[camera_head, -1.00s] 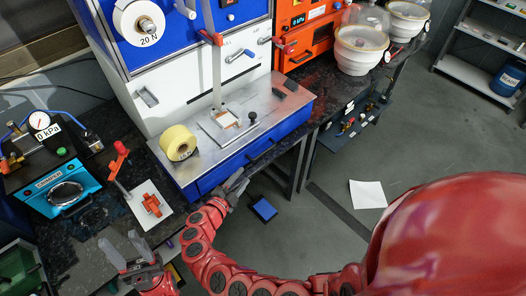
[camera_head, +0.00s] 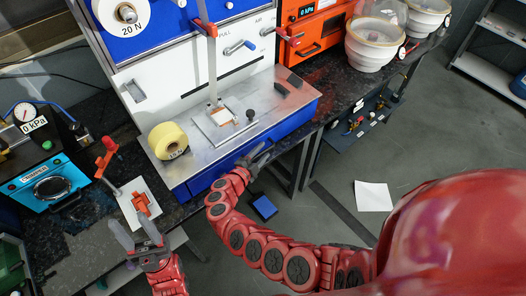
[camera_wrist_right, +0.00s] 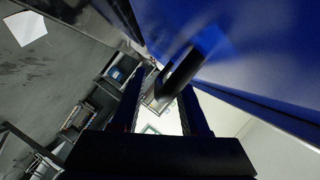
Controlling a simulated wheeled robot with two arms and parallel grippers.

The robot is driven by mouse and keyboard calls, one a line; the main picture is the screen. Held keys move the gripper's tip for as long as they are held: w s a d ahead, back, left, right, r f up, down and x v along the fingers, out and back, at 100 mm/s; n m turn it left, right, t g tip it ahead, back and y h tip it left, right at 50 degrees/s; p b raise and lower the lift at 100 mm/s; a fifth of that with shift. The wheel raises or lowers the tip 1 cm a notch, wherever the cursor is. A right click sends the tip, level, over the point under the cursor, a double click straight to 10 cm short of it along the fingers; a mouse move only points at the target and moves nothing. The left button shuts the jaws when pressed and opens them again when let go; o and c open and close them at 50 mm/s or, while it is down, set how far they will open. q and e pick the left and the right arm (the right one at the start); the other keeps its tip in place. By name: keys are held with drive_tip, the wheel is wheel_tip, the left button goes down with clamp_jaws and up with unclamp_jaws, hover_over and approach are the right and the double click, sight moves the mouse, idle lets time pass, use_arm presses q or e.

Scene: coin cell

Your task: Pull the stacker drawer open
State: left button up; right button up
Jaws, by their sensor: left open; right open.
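The stacker drawer is the blue front (camera_head: 292,124) below the silver work plate (camera_head: 262,106); no gap shows along it. Its dark handle shows in the right wrist view (camera_wrist_right: 181,72), close to the blue face. My right gripper (camera_head: 258,155) is at the drawer front in the head view. In the wrist view its fingers (camera_wrist_right: 163,85) are apart, with the handle near and between their tips; I cannot tell whether they touch it. My left gripper (camera_head: 135,229) is open and empty, low at the left, in front of the white board with the orange clamp (camera_head: 143,203).
The teal crimper (camera_head: 48,184) is at the left on the dark bench. White bowls (camera_head: 372,44) stand at the upper right. The floor below the drawer is open apart from a small blue item (camera_head: 264,207).

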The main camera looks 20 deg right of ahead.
drive_tip(key=shift+c, duration=0.3)
clamp_jaws()
idle(1.1)
